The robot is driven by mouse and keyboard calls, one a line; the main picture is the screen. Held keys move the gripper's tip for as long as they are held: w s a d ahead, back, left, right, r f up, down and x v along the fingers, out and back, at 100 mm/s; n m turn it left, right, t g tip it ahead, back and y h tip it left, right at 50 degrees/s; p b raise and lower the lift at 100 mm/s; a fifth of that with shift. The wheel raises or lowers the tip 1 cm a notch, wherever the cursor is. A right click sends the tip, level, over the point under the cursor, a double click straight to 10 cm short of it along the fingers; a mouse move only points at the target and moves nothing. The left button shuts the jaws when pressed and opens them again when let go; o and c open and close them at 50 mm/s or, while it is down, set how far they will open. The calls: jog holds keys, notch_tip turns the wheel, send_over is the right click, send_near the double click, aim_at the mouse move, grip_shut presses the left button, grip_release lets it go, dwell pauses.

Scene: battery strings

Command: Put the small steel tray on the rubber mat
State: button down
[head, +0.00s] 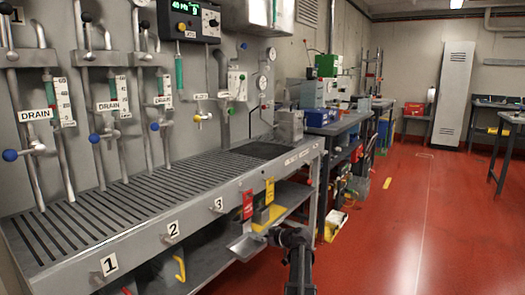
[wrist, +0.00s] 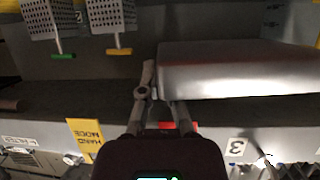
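The small steel tray (head: 245,247) is in front of the bench's lower shelf, tilted in the head view. In the wrist view the tray (wrist: 240,72) fills the upper right. My gripper (head: 276,236) is at the tray's right end in the head view. In the wrist view my gripper (wrist: 162,88) has one finger beside the tray's left edge, and the other passes behind its near edge, so it appears shut on the tray's wall. A dark patch at the far end of the slotted bench top looks like the rubber mat (head: 262,150); it is empty.
The steel bench (head: 120,212) has pipes and valves behind it. A steel box (head: 289,126) stands past the mat. Perforated baskets (wrist: 108,14) are on the shelf. The red floor at right is clear.

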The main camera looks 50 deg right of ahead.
jog(key=shift+r+p, duration=1.15)
jog(key=shift+r, duration=0.55)
jog(key=shift+s, duration=0.15)
